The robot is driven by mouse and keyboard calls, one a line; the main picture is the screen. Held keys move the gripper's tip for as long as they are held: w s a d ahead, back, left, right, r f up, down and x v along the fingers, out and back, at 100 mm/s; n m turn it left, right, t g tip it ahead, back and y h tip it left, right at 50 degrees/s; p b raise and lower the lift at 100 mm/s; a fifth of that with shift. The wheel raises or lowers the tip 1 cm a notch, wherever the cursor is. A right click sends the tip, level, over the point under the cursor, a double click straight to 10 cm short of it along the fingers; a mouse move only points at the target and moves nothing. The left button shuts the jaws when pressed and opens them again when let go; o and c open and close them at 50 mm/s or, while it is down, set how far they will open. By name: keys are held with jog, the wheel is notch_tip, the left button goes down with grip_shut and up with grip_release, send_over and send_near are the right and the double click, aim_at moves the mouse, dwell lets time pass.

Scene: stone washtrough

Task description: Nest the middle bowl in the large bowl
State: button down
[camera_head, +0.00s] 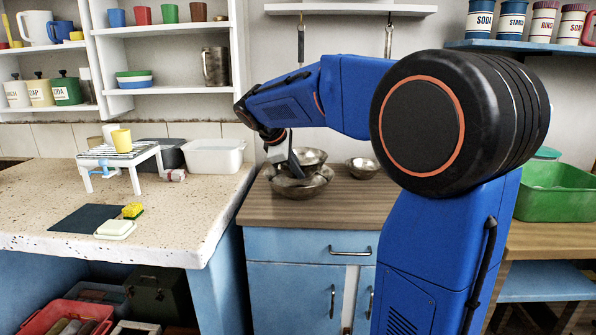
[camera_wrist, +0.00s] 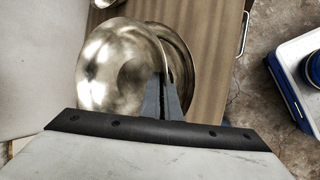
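The large metal bowl (camera_head: 302,188) stands on the wooden counter. The middle bowl (camera_head: 312,157), also shiny metal, is directly above it, its lower part overlapping the large bowl's opening. My gripper (camera_head: 294,167) reaches down at the near-left side of the middle bowl. In the wrist view, my gripper's fingers (camera_wrist: 163,98) are close together at the right rim of the middle bowl (camera_wrist: 112,68) and appear to pinch it. The large bowl (camera_wrist: 183,62) shows beneath, with the middle bowl offset toward the wall. Whether the two bowls touch cannot be told.
A small metal bowl (camera_head: 362,168) stands right of the pair; its edge shows in the wrist view (camera_wrist: 102,3). A white tub (camera_head: 214,156) stands on the stone top to the left. A green tub (camera_head: 555,190) is at the right. The counter front (camera_head: 290,213) is clear.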

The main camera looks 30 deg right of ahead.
aim_at(298, 198)
jog(key=shift+f, duration=2.95)
dwell(0.8)
jog(key=c, duration=2.4)
grip_release()
jog(key=shift+c, duration=0.2)
jog(key=o, duration=0.8)
jog(key=shift+f, duration=0.1)
jog(key=shift+o, duration=0.5)
jog(key=shift+r, duration=3.6)
